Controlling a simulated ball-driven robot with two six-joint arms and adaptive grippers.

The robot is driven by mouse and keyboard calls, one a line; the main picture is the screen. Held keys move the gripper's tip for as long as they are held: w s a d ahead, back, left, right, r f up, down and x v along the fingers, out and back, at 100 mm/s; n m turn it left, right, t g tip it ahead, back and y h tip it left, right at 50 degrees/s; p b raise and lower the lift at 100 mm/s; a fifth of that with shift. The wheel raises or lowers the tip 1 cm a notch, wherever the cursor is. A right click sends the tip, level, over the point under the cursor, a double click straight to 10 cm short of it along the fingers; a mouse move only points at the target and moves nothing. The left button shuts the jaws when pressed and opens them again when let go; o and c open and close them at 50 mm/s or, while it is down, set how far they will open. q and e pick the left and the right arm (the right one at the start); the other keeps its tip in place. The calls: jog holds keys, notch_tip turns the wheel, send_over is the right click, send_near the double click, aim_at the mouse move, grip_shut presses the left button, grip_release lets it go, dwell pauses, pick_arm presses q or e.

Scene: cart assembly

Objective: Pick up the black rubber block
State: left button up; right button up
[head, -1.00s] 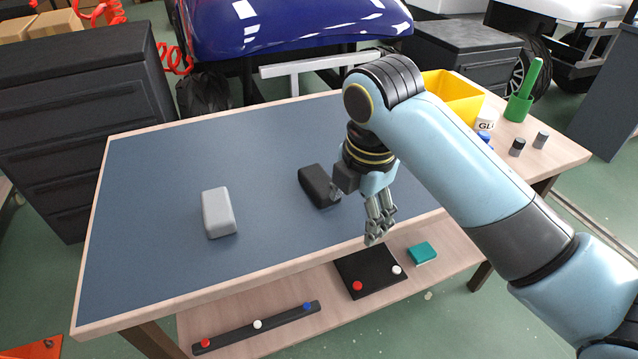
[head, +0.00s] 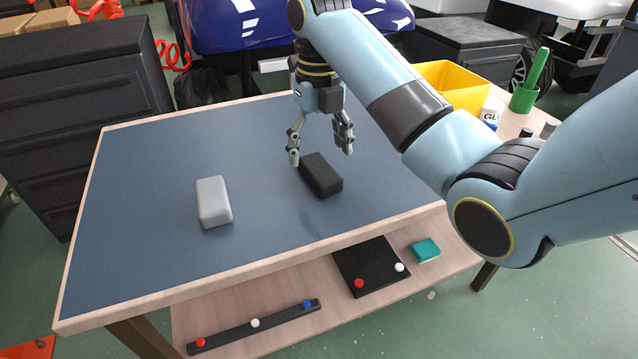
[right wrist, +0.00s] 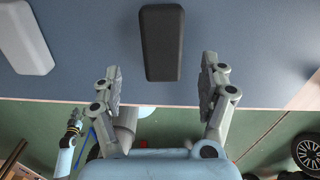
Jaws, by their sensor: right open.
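The black rubber block (head: 322,176) lies flat on the blue mat of the table, right of its middle in the head view. In the right wrist view the block (right wrist: 162,42) shows at the top, ahead of and between the fingers. My right gripper (head: 320,156) points down over the block, its fingers spread and empty. In the right wrist view both fingers of the right gripper (right wrist: 162,88) are wide apart, with nothing between their tips. Whether the fingertips touch the mat cannot be told. My left gripper is not in the head view.
A light grey block (head: 213,202) lies on the mat to the left. The lower shelf (head: 225,308) holds a black bar, a black plate and a teal block.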

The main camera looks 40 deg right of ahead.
aim_at(319, 167)
jog(key=f, duration=0.2)
jog(key=f+b, duration=0.1)
jog(key=f, duration=0.2)
jog(key=shift+w+d+f, duration=0.25)
jog(key=shift+w+f, duration=0.05)
jog(key=shift+f, duration=0.05)
jog(key=c, duration=1.4)
